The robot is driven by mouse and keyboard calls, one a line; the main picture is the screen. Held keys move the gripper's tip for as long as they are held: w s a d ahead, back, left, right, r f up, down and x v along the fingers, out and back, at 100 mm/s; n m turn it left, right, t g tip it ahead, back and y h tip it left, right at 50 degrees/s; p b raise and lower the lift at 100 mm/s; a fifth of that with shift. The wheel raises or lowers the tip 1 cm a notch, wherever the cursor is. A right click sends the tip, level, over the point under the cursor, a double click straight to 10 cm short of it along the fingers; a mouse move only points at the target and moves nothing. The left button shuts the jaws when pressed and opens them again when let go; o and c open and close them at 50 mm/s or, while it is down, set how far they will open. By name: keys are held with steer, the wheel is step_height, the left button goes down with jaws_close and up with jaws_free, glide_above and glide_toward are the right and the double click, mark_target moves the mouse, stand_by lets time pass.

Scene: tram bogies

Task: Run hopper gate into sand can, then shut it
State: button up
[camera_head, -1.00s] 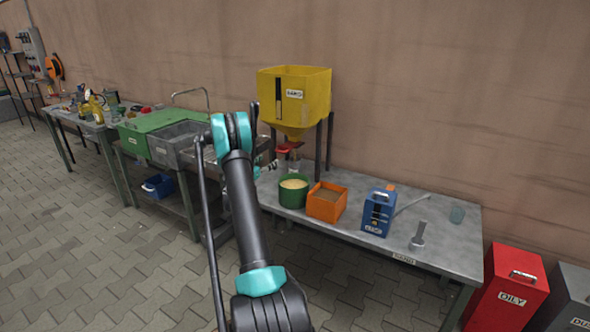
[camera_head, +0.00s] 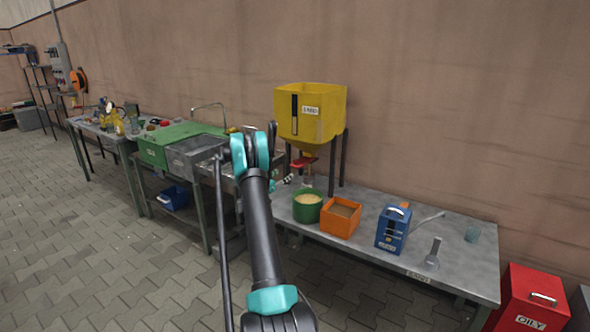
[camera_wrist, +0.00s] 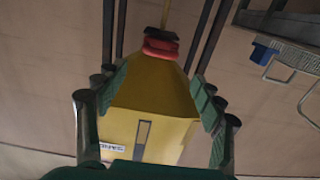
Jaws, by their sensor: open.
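The yellow sand hopper (camera_head: 311,115) stands on dark legs at the back of the grey bench. Its red gate (camera_head: 303,162) is at the bottom of the funnel. In the wrist view the hopper (camera_wrist: 150,105) appears upside down, with the red gate (camera_wrist: 160,47) at the top. My gripper (camera_wrist: 159,100) is open, its green-padded fingers apart on either side of the hopper in that view, holding nothing. In the head view my gripper (camera_head: 282,183) is small near the outlet, partly behind my arm.
A red OILY bin (camera_head: 528,301) stands at the right.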

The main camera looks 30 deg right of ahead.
mark_target(295, 167)
steer(key=x, duration=1.1)
steer(key=shift+w+d, duration=0.1)
steer(key=shift+d, duration=0.15)
